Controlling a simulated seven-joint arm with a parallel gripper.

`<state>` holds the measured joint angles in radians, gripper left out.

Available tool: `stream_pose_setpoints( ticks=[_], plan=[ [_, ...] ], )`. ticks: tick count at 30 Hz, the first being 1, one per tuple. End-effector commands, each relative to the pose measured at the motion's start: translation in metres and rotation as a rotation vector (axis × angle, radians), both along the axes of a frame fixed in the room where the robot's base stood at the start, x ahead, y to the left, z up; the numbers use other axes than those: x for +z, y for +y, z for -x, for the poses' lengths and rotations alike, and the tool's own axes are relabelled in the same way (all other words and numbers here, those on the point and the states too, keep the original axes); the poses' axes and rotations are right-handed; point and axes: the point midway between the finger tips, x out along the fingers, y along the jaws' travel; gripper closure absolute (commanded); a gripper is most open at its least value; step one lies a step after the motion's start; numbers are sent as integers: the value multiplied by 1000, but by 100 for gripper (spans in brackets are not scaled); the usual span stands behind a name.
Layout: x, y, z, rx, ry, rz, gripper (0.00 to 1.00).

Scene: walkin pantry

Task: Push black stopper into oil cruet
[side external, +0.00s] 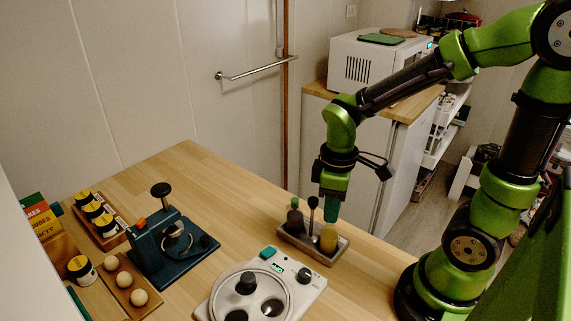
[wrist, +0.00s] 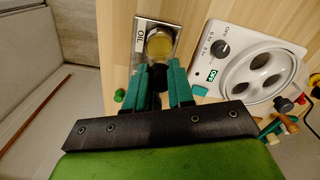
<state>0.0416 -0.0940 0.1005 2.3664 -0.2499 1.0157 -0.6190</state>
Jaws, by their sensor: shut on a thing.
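In the wrist view the yellow cruet (wrist: 160,44) shows just beyond my fingertips, beside an OIL label (wrist: 140,37). My gripper (side external: 332,210) points down over the cruet, with its teal fingers close above it. In the wrist view my gripper (wrist: 159,70) is shut on a dark piece, the black stopper (wrist: 158,80), which the fingers partly hide. I cannot tell whether the stopper touches the cruet's mouth.
A white device (side external: 262,292) with round wells sits in front. A dark teal press (side external: 172,246) stands further left. Bare counter lies behind the caddy.

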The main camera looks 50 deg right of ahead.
Motion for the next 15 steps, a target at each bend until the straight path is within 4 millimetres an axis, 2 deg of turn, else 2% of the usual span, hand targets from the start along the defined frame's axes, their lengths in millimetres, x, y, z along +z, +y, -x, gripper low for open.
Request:
stream_pose_setpoints(
  ticks=[14,15],
  plan=[
    [-8,0,0,0,1,-1,100],
    [-7,0,0,0,0,0,73]
  ],
)
